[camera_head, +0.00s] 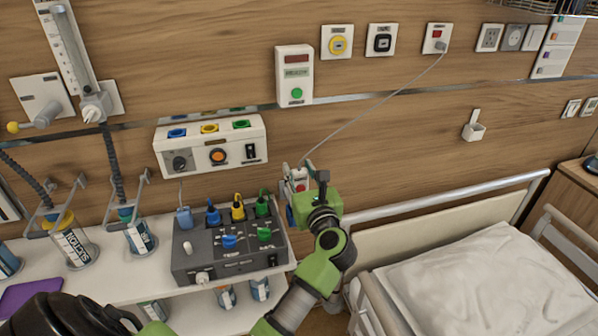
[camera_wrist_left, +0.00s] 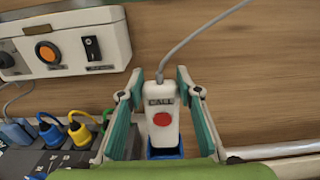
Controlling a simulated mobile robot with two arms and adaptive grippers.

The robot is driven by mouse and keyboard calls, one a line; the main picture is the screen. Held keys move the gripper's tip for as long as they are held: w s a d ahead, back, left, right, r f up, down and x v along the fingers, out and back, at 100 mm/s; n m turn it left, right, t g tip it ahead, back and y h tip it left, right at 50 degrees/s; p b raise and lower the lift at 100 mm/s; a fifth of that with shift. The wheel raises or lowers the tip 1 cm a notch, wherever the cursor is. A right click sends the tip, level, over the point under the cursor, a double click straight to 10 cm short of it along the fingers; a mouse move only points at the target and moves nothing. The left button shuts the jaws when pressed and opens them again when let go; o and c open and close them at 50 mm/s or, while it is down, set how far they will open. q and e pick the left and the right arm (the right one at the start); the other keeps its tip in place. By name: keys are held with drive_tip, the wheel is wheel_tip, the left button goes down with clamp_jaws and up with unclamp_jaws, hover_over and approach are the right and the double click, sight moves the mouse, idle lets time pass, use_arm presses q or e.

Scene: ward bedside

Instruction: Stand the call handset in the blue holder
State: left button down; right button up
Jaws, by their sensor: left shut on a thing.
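The call handset (camera_head: 299,183) is white with a red button and a grey cord at its top. In the left wrist view the handset (camera_wrist_left: 162,122) is upright, with its label and button facing me. My left gripper (camera_head: 300,176) is shut on it, with one finger on each side in the left wrist view (camera_wrist_left: 161,95). The blue holder (camera_wrist_left: 165,153) shows just below the handset's lower end. In the head view a bit of the holder (camera_head: 290,216) shows beside my gripper. I cannot tell whether the handset's end is inside it. My right gripper is out of view.
A grey control box (camera_head: 228,245) with coloured plugs stands on the white shelf, left of my gripper. A switch panel (camera_head: 211,145) is on the wall above. The cord runs to a wall socket (camera_head: 437,38). A bed (camera_head: 480,280) stands to the right.

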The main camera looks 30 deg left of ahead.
sight(301, 189)
use_arm(q)
drive_tip(key=shift+f+b, duration=2.35)
drive_tip(key=shift+f, duration=0.05)
idle(2.1)
drive_tip(key=c, duration=1.4)
unclamp_jaws()
